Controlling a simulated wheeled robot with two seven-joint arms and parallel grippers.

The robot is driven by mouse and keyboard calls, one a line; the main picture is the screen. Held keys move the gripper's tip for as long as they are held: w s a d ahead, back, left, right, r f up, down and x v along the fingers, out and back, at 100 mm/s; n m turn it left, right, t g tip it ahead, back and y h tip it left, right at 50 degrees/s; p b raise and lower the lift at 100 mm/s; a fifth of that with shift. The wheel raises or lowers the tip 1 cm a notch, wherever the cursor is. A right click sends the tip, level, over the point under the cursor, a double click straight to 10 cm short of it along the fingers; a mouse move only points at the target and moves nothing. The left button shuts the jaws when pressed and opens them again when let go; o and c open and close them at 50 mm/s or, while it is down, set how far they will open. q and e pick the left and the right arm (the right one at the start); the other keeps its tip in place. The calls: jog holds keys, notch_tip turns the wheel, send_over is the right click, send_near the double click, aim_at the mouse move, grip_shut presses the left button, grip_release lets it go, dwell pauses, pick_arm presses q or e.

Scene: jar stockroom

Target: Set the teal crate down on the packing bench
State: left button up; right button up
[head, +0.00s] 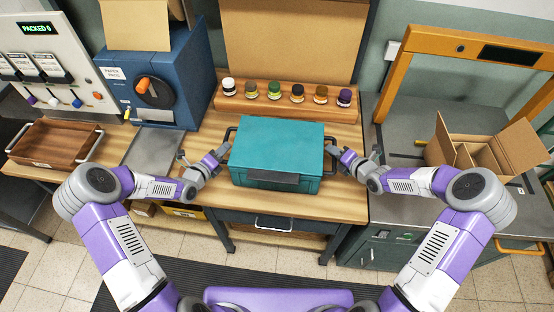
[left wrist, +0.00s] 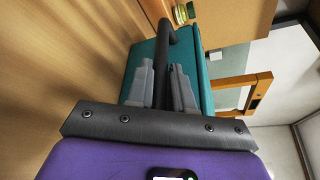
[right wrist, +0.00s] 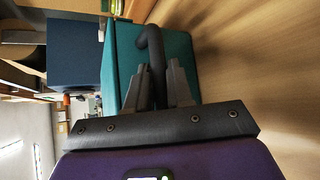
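The teal crate (head: 277,147) has a flat closed top, a grey front plate and a dark handle on each side. It is level, over the middle of the wooden packing bench (head: 340,202); I cannot tell whether its base touches the wood. My left gripper (head: 224,152) has its fingers closed around the left handle, a dark bar (left wrist: 166,60) in the left wrist view. My right gripper (head: 336,154) has its fingers closed around the right handle, seen in the right wrist view (right wrist: 153,50). The crate's teal wall (right wrist: 120,62) shows behind those fingers.
A wooden rack (head: 262,104) with several small jars stands just behind the crate. A blue machine (head: 185,75) and a brown wooden tray (head: 52,145) are at left. An open cardboard box (head: 485,150) sits on the grey counter at right, beside an orange frame (head: 395,75).

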pick_arm(q)
jog(key=o, duration=0.4)
pick_arm(e)
jog(key=o, duration=0.4)
pick_arm(q)
jog(key=shift+o, duration=0.2)
pick_arm(e)
jog(key=shift+o, duration=0.2)
jog(key=shift+s+d+r, duration=0.1)
jog(key=shift+s, duration=0.05)
pick_arm(q)
jog(key=v, duration=0.8)
pick_arm(e)
jog(key=v, duration=1.1)
jog(key=shift+s+d+r, duration=0.2)
jog(key=shift+s, duration=0.05)
